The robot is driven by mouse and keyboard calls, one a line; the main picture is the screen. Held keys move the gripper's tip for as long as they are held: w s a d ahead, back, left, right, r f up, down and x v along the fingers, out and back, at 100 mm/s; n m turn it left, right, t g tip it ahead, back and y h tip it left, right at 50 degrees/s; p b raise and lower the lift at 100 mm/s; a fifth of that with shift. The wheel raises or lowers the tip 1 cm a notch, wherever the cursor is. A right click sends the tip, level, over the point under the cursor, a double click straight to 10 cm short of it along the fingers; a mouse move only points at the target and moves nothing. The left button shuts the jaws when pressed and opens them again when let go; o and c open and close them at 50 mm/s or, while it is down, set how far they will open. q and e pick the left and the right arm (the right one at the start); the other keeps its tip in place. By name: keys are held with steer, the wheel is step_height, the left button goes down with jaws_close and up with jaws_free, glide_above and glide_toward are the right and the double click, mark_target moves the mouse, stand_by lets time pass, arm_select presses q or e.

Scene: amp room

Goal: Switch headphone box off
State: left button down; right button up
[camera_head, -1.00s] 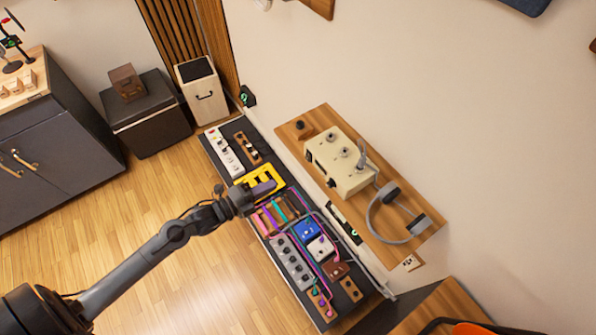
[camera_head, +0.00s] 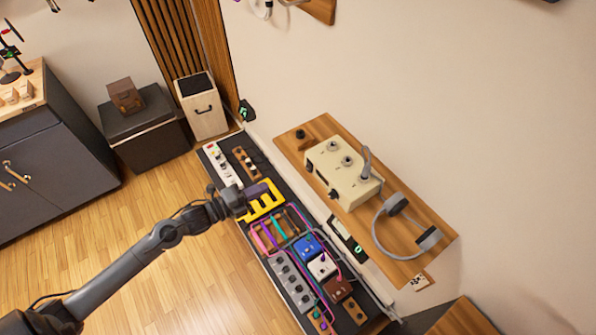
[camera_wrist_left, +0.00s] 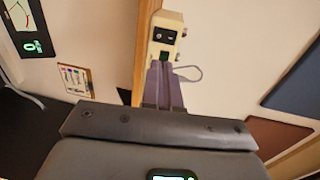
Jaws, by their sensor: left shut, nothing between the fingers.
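The headphone box (camera_head: 343,172) is a cream box with knobs on top and dark fittings on its front side. It sits on a wooden wall shelf (camera_head: 312,130). In the left wrist view the box (camera_wrist_left: 167,28) shows its end with a black panel and a small green-lit part. My left gripper (camera_head: 259,190) is shut and empty. In the head view it overlaps the yellow pedal, left of the box. In the left wrist view its purple-grey fingers (camera_wrist_left: 163,72) point at the box and hide part of its lower front; contact cannot be told. My right gripper is not in view.
Headphones (camera_head: 400,228) lie on the shelf beside the box. Below is a long pedalboard with a yellow pedal (camera_head: 264,206), a blue pedal (camera_head: 307,246), other pedals and coloured cables. A dark cabinet (camera_head: 60,160) stands at left. Wooden floor lies open under my arm.

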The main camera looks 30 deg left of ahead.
mark_target(306, 168)
arm_select(q)
steer(key=p+x, duration=0.1)
steer(key=x, duration=1.2)
steer(key=shift+w+d, duration=0.2)
steer(key=shift+w, duration=0.15)
